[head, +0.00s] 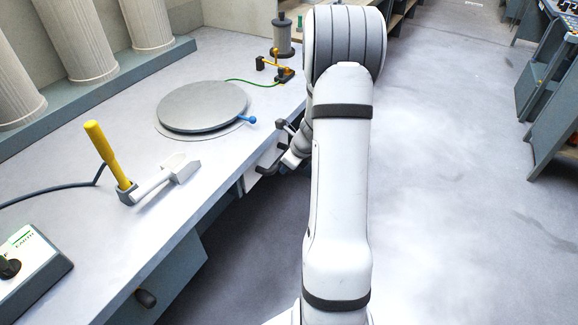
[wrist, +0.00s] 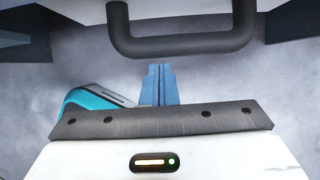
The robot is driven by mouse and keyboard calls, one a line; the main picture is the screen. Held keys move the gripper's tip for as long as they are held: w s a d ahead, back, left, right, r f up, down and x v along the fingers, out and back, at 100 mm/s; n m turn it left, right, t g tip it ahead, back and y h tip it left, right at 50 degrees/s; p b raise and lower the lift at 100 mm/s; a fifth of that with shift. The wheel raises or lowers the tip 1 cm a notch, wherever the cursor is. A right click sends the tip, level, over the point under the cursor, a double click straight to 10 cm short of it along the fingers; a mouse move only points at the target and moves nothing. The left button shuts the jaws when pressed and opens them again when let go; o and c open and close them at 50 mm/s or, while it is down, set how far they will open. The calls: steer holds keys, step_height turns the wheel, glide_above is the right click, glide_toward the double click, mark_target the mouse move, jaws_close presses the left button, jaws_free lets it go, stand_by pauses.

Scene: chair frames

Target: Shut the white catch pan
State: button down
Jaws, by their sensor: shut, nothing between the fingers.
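The white catch pan (head: 252,178) shows in the head view as a small pale front under the bench edge, partly hidden by my arm. In the wrist view a pale front (wrist: 182,10) fills the top edge, with a dark U-shaped handle (wrist: 183,48) on it. My gripper (wrist: 160,68) has its blue-grey fingers together and empty, just below the handle in the picture. I cannot tell whether the fingertips touch the handle. In the head view my gripper is mostly hidden beside the bench edge. How far the pan stands out is hard to tell.
The bench top (head: 120,235) holds a grey round plate (head: 203,105) with a blue knob, a yellow-handled tool (head: 107,155), a white tool (head: 166,178) and a control box (head: 32,264). A dark knob (head: 146,298) juts from the bench front. The floor (head: 445,200) at right is clear.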

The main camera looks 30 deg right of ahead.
steer(key=s+d+r+p, duration=0.1)
steer(key=s+d+r, duration=0.3)
steer(key=s+r, duration=0.35)
steer(key=s+a+r+n+g+p, duration=0.1)
steer(key=s+a+r+n, duration=0.2)
steer(key=a+r+n, duration=0.4)
steer(key=s+a+r+n+g+p, duration=0.1)
steer(key=s+a+r+n+p, duration=0.1)
steer(key=a+r+n, duration=0.55)
steer(key=s+a+r+n+h+p, duration=0.1)
steer(key=s+a+r+n, duration=0.1)
steer(key=s+a+n, duration=0.2)
steer(key=s+a+r+n+h, duration=0.1)
steer(key=s+a+r+n, duration=0.1)
steer(key=s+a+n, duration=0.2)
steer(key=s+n, duration=0.3)
steer(key=n, duration=0.4)
steer(key=shift+s+h+p, duration=0.3)
steer(key=shift+s+p, duration=0.05)
steer(key=shift+p, duration=0.05)
steer(key=shift+a+n, duration=0.2)
steer(key=shift+n, duration=0.05)
